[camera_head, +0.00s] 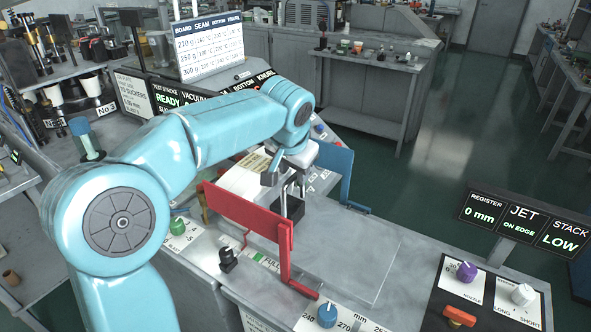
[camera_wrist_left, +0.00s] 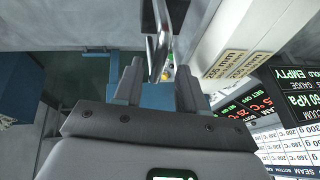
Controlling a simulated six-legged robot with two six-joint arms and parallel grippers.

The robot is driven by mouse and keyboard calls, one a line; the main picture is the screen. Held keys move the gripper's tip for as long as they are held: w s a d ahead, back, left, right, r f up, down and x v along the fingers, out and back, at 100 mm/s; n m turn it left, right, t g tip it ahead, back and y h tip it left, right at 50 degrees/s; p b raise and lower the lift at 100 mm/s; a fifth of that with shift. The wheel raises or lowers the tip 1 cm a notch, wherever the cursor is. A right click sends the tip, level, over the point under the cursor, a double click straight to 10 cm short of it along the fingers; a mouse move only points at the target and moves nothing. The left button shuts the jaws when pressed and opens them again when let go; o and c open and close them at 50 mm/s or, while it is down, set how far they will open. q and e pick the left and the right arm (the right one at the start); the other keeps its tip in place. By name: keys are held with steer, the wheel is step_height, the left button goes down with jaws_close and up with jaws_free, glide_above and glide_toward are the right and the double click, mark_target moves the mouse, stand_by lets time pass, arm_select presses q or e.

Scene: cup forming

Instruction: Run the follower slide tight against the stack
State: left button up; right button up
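A black block with an upright metal handle (camera_head: 291,207), apparently the follower slide, stands on the grey machine top between a red side plate (camera_head: 247,214) and a blue side plate (camera_head: 335,168). A pale stack (camera_head: 240,181) with a label lies left of it; a gap shows between them. My left gripper (camera_head: 286,176) is above the handle, fingers pointing down. In the left wrist view a shiny metal bar (camera_wrist_left: 160,35) shows between the spread fingers (camera_wrist_left: 158,85), without clear contact. A white labelled block (camera_wrist_left: 235,35) is right of it. My right gripper is out of view.
A display (camera_head: 522,226) reads register 0 mm, jet on edge, stack low. Knobs (camera_head: 466,271) sit below it. A blue knob (camera_head: 327,315) and a black knob (camera_head: 229,259) line the front edge. The grey top (camera_head: 370,260) is bare right of the red plate.

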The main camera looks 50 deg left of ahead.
arm_select(q)
steer(key=shift+s+d+r, duration=0.1)
steer(key=p+v, duration=0.1)
steer(key=v, duration=1.5)
steer(key=shift+s, duration=0.1)
